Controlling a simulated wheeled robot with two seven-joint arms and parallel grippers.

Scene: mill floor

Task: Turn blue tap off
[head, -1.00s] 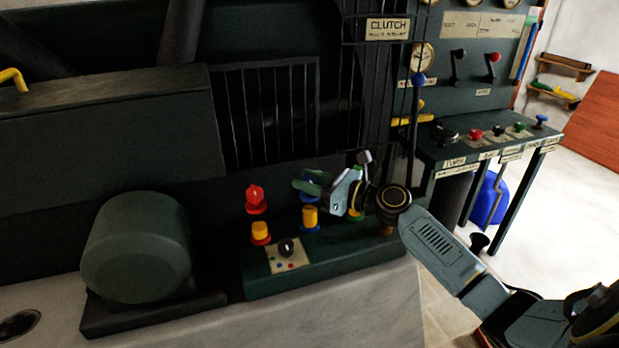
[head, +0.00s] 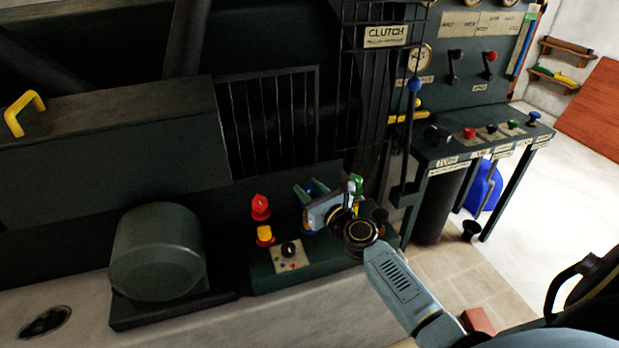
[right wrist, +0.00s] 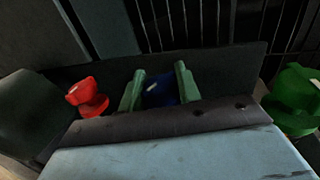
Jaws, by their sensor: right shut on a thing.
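The blue tap (head: 314,187) stands on the dark green bench against the machine, mostly covered by my right gripper (head: 310,191) in the head view. In the right wrist view the blue tap (right wrist: 161,92) sits between the two green fingers of the right gripper (right wrist: 158,84), which is shut on it. The tap's lower part is hidden behind the gripper body. The red tap (head: 260,207) is to its left and the green tap (head: 357,183) to its right. My left gripper is not in view.
A yellow knob (head: 265,234) stands in front of the red tap, near a black dial (head: 289,250). A green motor housing (head: 157,250) is at the left. A control stand (head: 474,145) with several coloured knobs is at the right. Tiled floor (head: 450,262) lies between.

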